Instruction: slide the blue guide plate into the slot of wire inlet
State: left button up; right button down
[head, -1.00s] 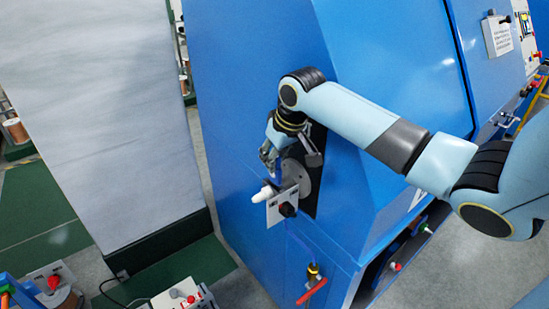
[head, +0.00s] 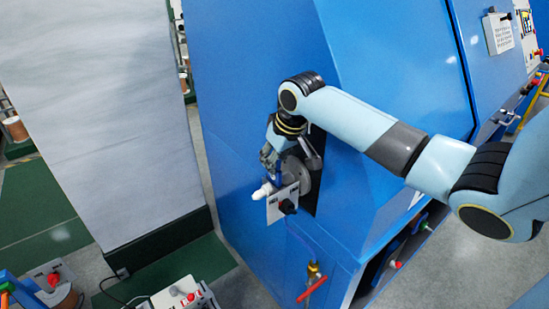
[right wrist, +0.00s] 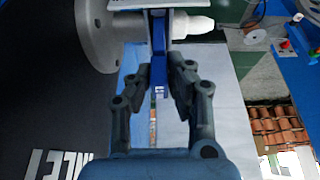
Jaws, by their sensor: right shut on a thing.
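The blue guide plate (right wrist: 158,58) is a narrow blue strip between the fingers of my right gripper (right wrist: 162,80) in the right wrist view, and its far end is at the wire inlet. In the head view my right gripper (head: 270,160) is just above the inlet. The wire inlet has a grey disc (right wrist: 95,35), a white nozzle (right wrist: 195,26) and a light plate (head: 275,211) with a black knob (head: 287,206). The slot itself is hidden, so I cannot tell how deep the guide plate sits. My left gripper is not in view.
The large blue machine (head: 245,90) bears the inlet on its front. A red-handled valve (head: 312,288) sits below it. A grey panel (head: 100,120) stands to the left, with a small control box (head: 182,297) near the floor.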

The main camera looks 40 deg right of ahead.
aim_at(275, 184)
jog(key=shift+f, duration=0.95)
dwell(0.5)
jog(key=shift+f, duration=0.2)
jog(key=shift+f, duration=0.55)
jog(key=shift+f, duration=0.1)
